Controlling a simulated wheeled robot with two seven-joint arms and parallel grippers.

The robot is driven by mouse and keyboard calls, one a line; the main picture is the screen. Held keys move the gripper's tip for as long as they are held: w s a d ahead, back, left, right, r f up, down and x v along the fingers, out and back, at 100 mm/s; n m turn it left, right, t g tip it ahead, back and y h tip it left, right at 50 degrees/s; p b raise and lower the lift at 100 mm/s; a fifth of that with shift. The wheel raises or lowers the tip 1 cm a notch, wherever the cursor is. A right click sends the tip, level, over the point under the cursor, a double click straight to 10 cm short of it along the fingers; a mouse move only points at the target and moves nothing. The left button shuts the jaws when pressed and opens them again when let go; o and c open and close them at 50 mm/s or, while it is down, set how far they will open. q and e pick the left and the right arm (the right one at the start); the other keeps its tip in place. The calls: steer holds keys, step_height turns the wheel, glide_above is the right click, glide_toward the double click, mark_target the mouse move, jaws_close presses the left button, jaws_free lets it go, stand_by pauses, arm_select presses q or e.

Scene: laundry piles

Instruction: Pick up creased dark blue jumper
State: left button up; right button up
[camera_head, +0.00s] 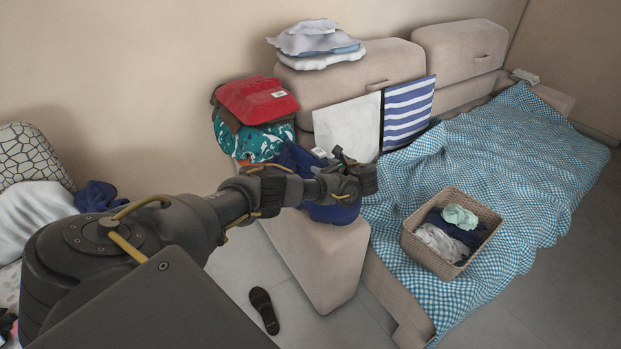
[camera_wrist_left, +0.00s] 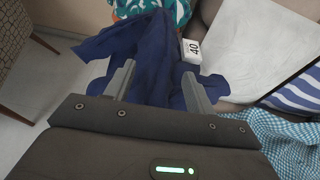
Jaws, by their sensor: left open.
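A creased dark blue jumper (camera_head: 334,213) lies over the end of the sofa's arm, partly hidden behind my left arm and gripper. In the left wrist view the jumper (camera_wrist_left: 150,52) spreads in loose folds beneath and between the fingers. A white tag marked 40 (camera_wrist_left: 192,51) lies at its right edge. My left gripper (camera_head: 345,178) is open over the jumper, and its two fingers (camera_wrist_left: 158,72) stand apart on either side of a fold. I cannot tell whether the fingertips touch the cloth. My right gripper is not in view.
A red and teal clothes pile (camera_head: 257,115) sits close behind the jumper. A wicker basket (camera_head: 424,252) of clothes stands on the blue checked cover (camera_head: 545,150) at right. Folded light clothes (camera_head: 315,45) top the backrest. A brown shoe (camera_head: 264,310) lies on the floor.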

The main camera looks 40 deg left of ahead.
mark_target(318, 164)
arm_select(q)
steer(key=x, duration=0.5)
steer(key=shift+s+b, duration=0.15)
steer(key=shift+b, duration=0.25)
jaws_close()
